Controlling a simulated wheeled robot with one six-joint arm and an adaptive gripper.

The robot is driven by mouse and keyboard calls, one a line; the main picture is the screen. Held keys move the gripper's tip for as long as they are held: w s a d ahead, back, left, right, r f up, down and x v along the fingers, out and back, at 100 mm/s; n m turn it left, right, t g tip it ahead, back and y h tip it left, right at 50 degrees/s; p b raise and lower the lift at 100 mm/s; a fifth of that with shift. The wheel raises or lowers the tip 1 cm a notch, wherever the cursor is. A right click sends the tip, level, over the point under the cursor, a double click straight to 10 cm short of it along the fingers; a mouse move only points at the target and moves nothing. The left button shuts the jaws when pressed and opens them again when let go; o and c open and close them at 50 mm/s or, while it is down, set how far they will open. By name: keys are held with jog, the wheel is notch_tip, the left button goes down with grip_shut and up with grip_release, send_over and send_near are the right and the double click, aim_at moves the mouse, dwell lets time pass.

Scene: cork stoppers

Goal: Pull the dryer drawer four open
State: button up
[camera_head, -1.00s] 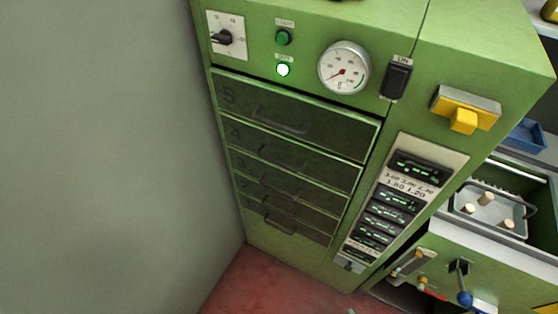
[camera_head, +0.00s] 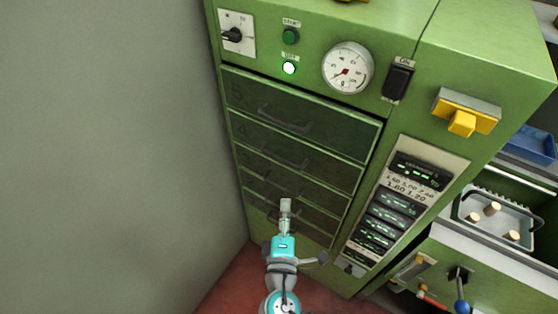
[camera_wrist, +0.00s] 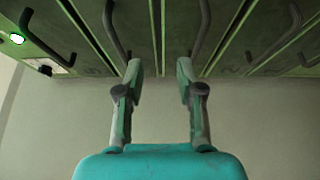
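Drawer four (camera_head: 325,168) is a dark panel, second from the top in the green dryer, and looks closed. Its bar handle (camera_head: 285,158) shows above my gripper (camera_head: 286,203), which covers part of the lower drawers in the head view. In the wrist view, turned sideways, drawer four's handle (camera_wrist: 115,30) appears beyond the left finger. Drawer three's handle (camera_wrist: 201,28) appears beyond the right finger. My gripper (camera_wrist: 160,70) is open, its fingers apart with nothing between them. No contact with a handle is evident.
Drawer five (camera_head: 340,128) sits directly above, also closed. A grey wall (camera_head: 110,150) stands close on the left. On the right are a display panel (camera_head: 405,190), a yellow switch (camera_head: 462,122) and a grey tray (camera_head: 475,207) with pale corks.

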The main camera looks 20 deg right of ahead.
aim_at(281, 160)
notch_tip(281, 160, up, 5)
jog(key=w+a+t+h, duration=0.1)
jog(key=w+a+h, duration=0.1)
jog(key=x, duration=1)
jog(key=shift+w+d+r, duration=0.2)
jog(key=shift+r, duration=0.05)
grip_shut()
